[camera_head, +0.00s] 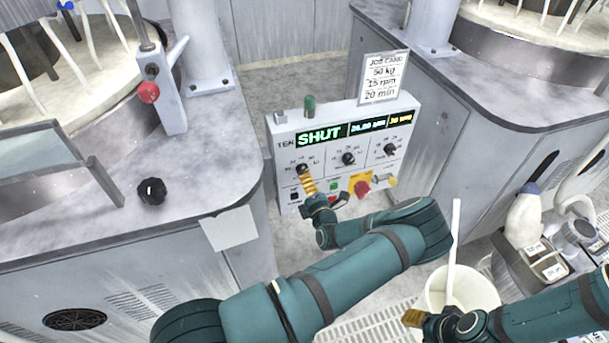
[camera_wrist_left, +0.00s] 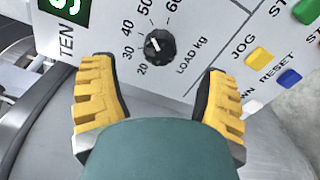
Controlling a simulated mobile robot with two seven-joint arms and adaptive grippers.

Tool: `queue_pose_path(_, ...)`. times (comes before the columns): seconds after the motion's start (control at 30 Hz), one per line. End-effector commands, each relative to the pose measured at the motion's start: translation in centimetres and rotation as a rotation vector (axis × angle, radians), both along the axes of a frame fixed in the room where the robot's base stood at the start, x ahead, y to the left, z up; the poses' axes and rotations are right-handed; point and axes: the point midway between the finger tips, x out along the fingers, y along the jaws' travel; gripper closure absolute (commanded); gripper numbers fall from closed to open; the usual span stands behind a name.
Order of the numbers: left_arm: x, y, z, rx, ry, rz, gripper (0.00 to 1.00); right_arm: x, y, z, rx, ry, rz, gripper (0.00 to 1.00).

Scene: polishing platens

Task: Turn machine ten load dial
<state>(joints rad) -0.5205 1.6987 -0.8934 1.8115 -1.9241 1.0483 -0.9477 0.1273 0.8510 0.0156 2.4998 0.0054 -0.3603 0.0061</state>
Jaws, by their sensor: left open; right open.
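Machine ten's panel (camera_head: 327,153) faces me, with "TEN" beside a display (camera_head: 320,135) reading SHUT. The load dial (camera_head: 302,169) is the leftmost of three black knobs. In the left wrist view the load dial (camera_wrist_left: 160,46) has "LOAD kg" and a scale from 20 to 60 around it. Its exact setting is hard to read. My left gripper (camera_head: 308,182) is open in front of this dial. In the wrist view its yellow fingers (camera_wrist_left: 157,78) stand apart on either side below the knob, not visibly touching it. My right gripper (camera_head: 415,318) is open, low at right, away from the panel.
A job card (camera_head: 384,78) on the panel reads 50 kg, 15 rpm, 20 min. Other dials (camera_head: 348,158), a red button (camera_head: 362,188) and a green-topped post (camera_head: 310,105) are near. A white bucket (camera_head: 462,289) stands by my right gripper. A black knob (camera_head: 152,191) sits on the left bench.

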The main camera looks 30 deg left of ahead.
Motion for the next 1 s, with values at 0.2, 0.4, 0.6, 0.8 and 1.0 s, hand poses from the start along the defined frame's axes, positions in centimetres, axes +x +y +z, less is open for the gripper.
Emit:
queue_pose_path(0.2, -2.7, -3.2, 0.0, 0.001, 0.0, -0.002, 0.25, 0.0, 0.0, 0.0, 0.0, 0.0, 0.0, 0.53)
queue_pose_path(0.4, -4.0, -4.7, 0.0, 0.001, -0.001, 0.0, 0.25, 0.0, 0.0, 0.0, 0.0, 0.0, 0.0, 0.53)
queue_pose_path(0.6, -4.4, -5.0, 0.0, 0.001, 0.0, 0.001, 0.25, 0.0, 0.0, 0.0, 0.0, 0.0, 0.0, 0.53)
queue_pose_path(0.8, -4.3, -4.9, 0.0, 0.001, 0.0, 0.001, 0.25, 0.0, 0.0, 0.0, 0.0, 0.0, 0.0, 0.53)
queue_pose_path(1.0, -4.3, -4.9, 0.0, 0.0, 0.0, 0.002, 0.25, 0.0, 0.0, 0.0, 0.0, 0.0, 0.0, 0.53)
